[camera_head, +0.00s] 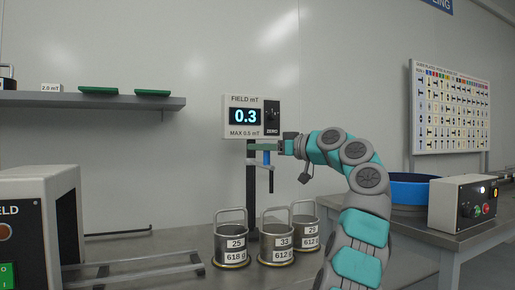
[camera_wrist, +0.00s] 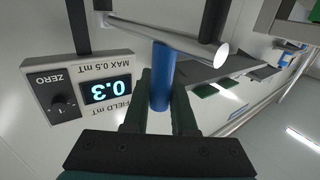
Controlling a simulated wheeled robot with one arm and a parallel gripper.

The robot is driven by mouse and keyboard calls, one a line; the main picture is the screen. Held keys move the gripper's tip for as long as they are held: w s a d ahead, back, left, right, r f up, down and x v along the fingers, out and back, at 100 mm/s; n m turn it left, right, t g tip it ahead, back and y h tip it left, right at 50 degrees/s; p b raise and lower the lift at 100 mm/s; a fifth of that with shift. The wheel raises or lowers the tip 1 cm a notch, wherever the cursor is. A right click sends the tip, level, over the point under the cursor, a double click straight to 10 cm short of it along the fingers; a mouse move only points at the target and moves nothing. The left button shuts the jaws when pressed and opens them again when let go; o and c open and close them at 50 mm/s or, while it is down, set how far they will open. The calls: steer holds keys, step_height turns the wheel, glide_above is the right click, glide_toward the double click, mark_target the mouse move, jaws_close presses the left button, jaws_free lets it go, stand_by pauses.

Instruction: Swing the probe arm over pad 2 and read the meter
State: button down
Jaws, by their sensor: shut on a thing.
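The field meter (camera_head: 251,117) is on a post at the wall and shows 0.3, with "MAX 0.5 mT" below. Its display also shows upside down in the wrist view (camera_wrist: 107,91). My gripper (camera_head: 264,146) is shut on the blue handle (camera_wrist: 162,78) of the probe arm, with a dark green finger on each side. The probe arm (camera_wrist: 158,36) is a grey bar crossing above the fingers in the wrist view. In the head view a thin dark probe (camera_head: 271,181) hangs below the handle, above the canisters. No pad number is readable, so I cannot tell pad 2.
Three handled metal canisters, left (camera_head: 231,242), middle (camera_head: 276,240) and right (camera_head: 304,230), stand close together on the bench below. A grey tunnel-like housing (camera_head: 62,190) is at left. A blue bowl (camera_head: 404,188) and a control box (camera_head: 466,204) are at right. A shelf (camera_head: 60,99) is on the wall.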

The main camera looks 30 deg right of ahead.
steer(key=shift+s+r, duration=0.25)
steer(key=shift+r, duration=0.05)
steer(key=c, duration=1.2)
jaws_free()
steer(key=shift+o, duration=0.9)
steer(key=shift+s+r, duration=0.1)
steer(key=shift+s, duration=0.05)
steer(key=shift+o, duration=1.4)
steer(key=shift+f, duration=0.2)
steer(key=v, duration=0.7)
steer(key=shift+s+d+b, duration=0.2)
steer(key=shift+d+b, duration=0.05)
steer(key=shift+b, duration=0.15)
